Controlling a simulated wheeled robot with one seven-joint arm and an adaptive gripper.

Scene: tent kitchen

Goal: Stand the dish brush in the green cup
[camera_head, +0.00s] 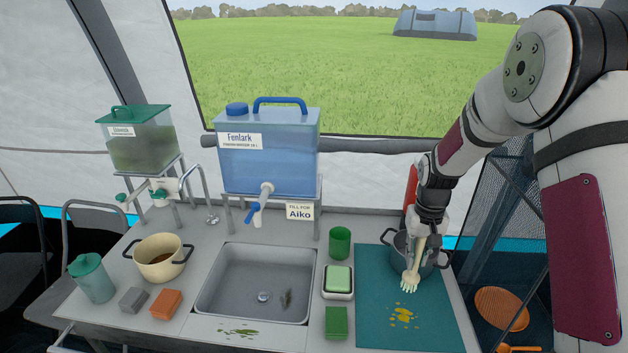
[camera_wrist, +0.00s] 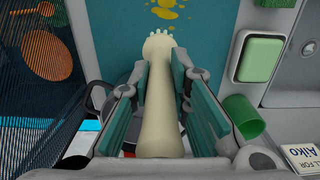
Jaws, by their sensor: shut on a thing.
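A cream dish brush (camera_head: 412,276) with pale bristles is in my gripper (camera_head: 422,243). In the wrist view the brush (camera_wrist: 160,92) runs between the two teal finger pads of my gripper (camera_wrist: 160,82), its bristles pointing away from the wrist. In the head view the bristle end hangs downward over the teal mat, in front of a grey pot. The green cup (camera_head: 340,242) stands upright on the counter, left of my gripper and apart from it. In the wrist view the green cup (camera_wrist: 243,116) is right of the fingers.
The grey pot (camera_head: 399,249) is beside my gripper at the back of the teal mat (camera_head: 378,325). A soap dish (camera_head: 338,295) and green sponge (camera_head: 337,322) lie in front of the cup. The sink (camera_head: 225,285) is left. A mesh panel (camera_head: 490,205) stands right.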

